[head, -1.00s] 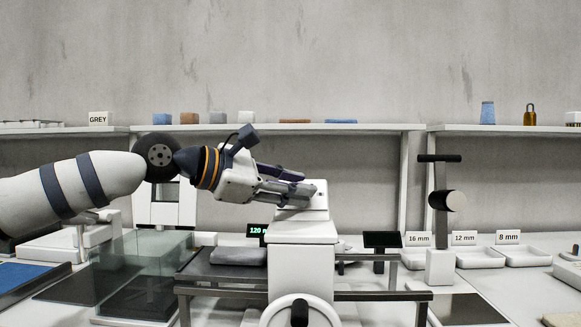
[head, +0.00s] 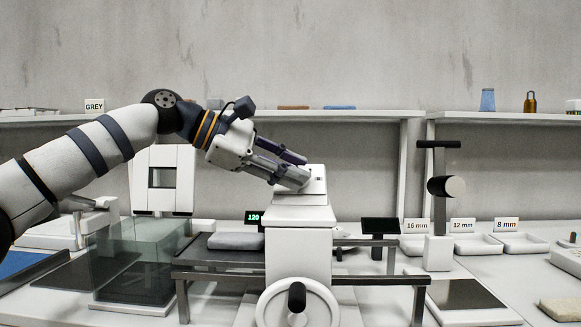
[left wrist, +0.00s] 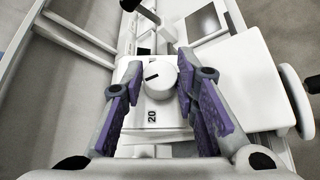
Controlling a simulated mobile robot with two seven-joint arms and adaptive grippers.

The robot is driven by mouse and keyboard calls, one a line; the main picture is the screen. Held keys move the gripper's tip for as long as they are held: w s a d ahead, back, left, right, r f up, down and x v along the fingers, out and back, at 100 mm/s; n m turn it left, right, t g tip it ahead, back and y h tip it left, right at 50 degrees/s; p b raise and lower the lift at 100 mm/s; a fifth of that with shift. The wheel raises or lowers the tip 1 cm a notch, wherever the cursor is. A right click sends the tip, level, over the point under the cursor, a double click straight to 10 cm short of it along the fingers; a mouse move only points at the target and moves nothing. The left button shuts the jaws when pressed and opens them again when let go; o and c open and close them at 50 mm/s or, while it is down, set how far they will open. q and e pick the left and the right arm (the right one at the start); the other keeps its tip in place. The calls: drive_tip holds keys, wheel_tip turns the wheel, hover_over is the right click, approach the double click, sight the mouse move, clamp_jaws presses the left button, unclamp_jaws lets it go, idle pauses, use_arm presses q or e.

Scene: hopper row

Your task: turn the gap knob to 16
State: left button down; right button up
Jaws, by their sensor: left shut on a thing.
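The gap knob (left wrist: 160,80) is a round white knob with a black pointer mark, on top of a white machine housing (head: 300,250). In the left wrist view the mark points left and slightly down, and a "20" shows on the plate below the knob. Other scale numbers are hidden. My left gripper (head: 298,174) slants down onto the housing top from the left. Its purple-padded fingers (left wrist: 160,86) lie on both sides of the knob, shut on it. In the head view the fingers hide the knob. My right gripper is not in view.
A handwheel (head: 298,303) is on the housing front. A display (head: 254,217) stands to its left, a dark screen (head: 381,226) to its right. Trays with 16 mm, 12 mm and 8 mm cards (head: 462,225) stand at right. A glass-sided box (head: 133,262) is at left.

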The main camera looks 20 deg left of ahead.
use_arm(q)
drive_tip(key=c, duration=1.2)
unclamp_jaws()
drive_tip(key=shift+w, duration=0.1)
drive_tip(key=shift+c, duration=0.2)
drive_tip(key=v, duration=1.2)
